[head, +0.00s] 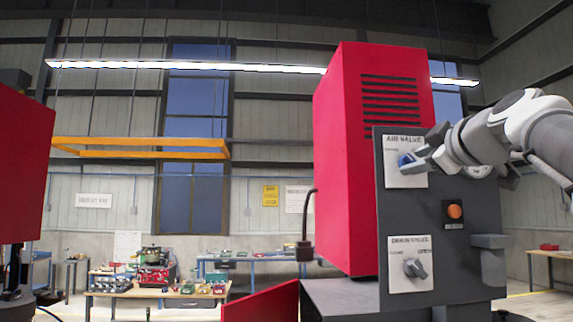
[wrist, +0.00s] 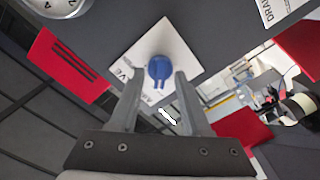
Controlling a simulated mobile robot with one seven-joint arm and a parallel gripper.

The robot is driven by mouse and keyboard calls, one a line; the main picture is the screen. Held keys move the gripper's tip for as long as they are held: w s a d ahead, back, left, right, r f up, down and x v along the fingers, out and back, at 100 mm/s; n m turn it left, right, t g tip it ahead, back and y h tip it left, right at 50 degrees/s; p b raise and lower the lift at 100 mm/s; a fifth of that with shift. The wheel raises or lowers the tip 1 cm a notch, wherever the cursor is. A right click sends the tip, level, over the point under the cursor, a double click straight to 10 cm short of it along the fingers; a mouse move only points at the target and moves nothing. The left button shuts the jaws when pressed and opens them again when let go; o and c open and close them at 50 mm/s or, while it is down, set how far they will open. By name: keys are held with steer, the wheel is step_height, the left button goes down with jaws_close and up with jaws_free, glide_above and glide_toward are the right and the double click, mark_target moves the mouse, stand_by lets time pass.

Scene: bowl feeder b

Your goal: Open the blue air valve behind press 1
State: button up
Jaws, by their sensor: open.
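The blue air valve (head: 406,160) is a small blue knob on a white plate (head: 405,178) labelled for the air valve. The plate is on the dark grey panel (head: 455,262) of the red press. In the wrist view, the blue knob (wrist: 159,70) shows whole, with its handle pointing down in the picture. My gripper (head: 422,151) is at the plate, its fingers beside the knob in the head view. In the wrist view, my gripper (wrist: 157,85) is open, with one finger on each side of the knob's lower part. I cannot tell whether the fingers touch it.
A second white plate (head: 400,282) below carries a grey drain knob (head: 414,268). An orange button (head: 455,212) and a grey box (head: 489,241) are to the right. A round gauge (wrist: 57,6) lies near my gripper. Workbenches (head: 155,291) stand far behind.

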jaws_close()
steer(key=shift+m, duration=0.3)
steer(key=m+b, duration=0.1)
steer(key=m, duration=0.7)
steer(key=shift+r, duration=0.1)
steer(key=m, duration=0.4)
steer(key=shift+d+m, duration=0.1)
steer(key=shift+m, duration=0.2)
steer(key=m+p, duration=0.1)
steer(key=m, duration=0.3)
steer(key=shift+m, duration=0.3)
stand_by(0.3)
jaws_free()
